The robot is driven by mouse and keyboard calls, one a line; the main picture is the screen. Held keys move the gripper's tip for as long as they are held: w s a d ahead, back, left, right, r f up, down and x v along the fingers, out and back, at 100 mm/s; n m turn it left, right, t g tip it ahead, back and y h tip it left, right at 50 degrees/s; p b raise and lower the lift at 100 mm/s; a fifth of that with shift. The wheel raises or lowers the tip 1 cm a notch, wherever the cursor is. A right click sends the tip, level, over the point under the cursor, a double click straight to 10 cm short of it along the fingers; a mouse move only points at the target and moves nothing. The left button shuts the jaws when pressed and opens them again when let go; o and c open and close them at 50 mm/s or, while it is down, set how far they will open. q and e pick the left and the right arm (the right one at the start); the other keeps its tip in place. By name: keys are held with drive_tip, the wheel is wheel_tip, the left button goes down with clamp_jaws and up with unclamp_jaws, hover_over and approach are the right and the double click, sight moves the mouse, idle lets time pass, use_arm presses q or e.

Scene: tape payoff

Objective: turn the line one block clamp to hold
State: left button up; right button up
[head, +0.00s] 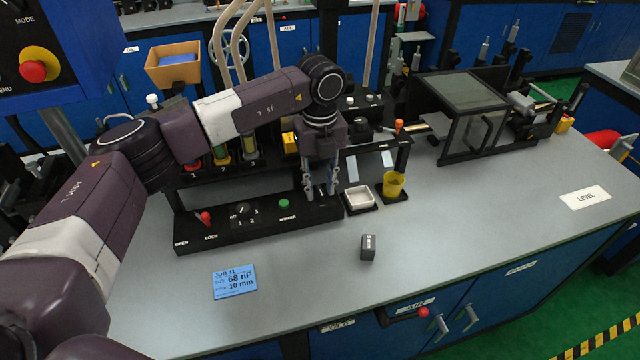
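My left gripper (320,193) points down at the right end of the black control panel (262,226). Its two fingers are apart, with nothing visible between them. The panel carries a red-tipped lever (205,217) near the words OPEN and LOCK, a black selector knob (242,209) marked 1, 2 and 3, and a green button (284,203). I see no part lettered as a line one block clamp or with the word hold, so I cannot tell which part it is. My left arm and gripper hide part of the device behind the panel. My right gripper is not in view.
A white square tray (359,208) and a yellow cup (393,184) stand right of the panel. A small dark grey block (368,248) and a blue job card (234,281) lie in front. A framed clear-sided enclosure (470,120) stands farther right. The front right bench top is mostly clear.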

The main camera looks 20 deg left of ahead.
sight(320, 190)
use_arm(q)
wheel_tip(320, 190, up, 12)
idle(0.4)
idle(0.4)
